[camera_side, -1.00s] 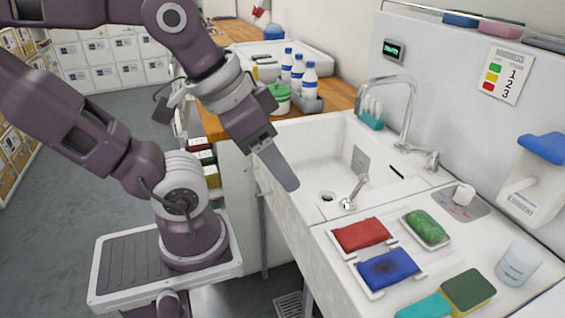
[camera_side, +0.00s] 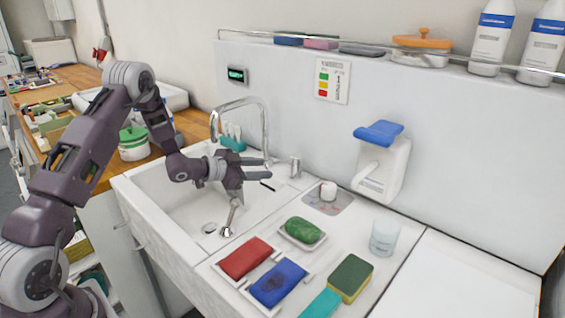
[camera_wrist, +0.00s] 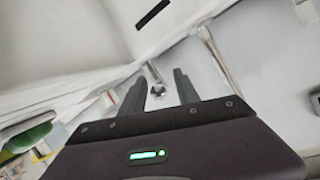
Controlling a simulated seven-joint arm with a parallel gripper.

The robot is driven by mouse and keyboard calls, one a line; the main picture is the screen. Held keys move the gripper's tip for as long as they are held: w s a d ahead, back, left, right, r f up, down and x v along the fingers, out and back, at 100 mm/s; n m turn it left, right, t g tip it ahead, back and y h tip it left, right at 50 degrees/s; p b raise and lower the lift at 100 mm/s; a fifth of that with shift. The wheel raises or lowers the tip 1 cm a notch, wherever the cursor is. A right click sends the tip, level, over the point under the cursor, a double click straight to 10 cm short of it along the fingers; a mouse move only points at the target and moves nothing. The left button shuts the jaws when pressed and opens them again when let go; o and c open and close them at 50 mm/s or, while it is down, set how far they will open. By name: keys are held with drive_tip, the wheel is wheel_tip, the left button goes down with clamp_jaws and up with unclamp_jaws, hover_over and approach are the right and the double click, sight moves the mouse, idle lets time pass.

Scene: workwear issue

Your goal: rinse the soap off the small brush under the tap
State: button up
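My gripper (camera_side: 262,168) is over the sink (camera_side: 160,195), its fingers pointing right toward the back wall. In the wrist view my gripper (camera_wrist: 160,78) has its two fingers apart with nothing held between them. The chrome tap (camera_side: 262,115) arches up behind my gripper; no water shows. I cannot tell for sure which thing is the small brush. No soap suds are visible on either.
Green soap (camera_side: 303,230) in a dish, a sponge (camera_side: 350,278), a teal cloth (camera_side: 320,304) and a cup (camera_side: 385,237) are on the counter. A soap dispenser (camera_side: 383,165) hangs on the wall.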

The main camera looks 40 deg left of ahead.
sight(291, 159)
drive_tip(key=t+h, duration=0.1)
drive_tip(key=d+r+t+h, duration=0.1)
drive_tip(key=t+h, duration=0.1)
drive_tip(key=shift+w+d+m, duration=0.1)
drive_tip(key=shift+w+m, duration=0.1)
drive_tip(key=shift+m, duration=0.1)
drive_tip(key=x, duration=0.6)
drive_tip(key=shift+w+d, duration=0.15)
drive_tip(key=shift+w, duration=0.05)
drive_tip(key=shift+c, duration=0.5)
clamp_jaws()
idle(0.4)
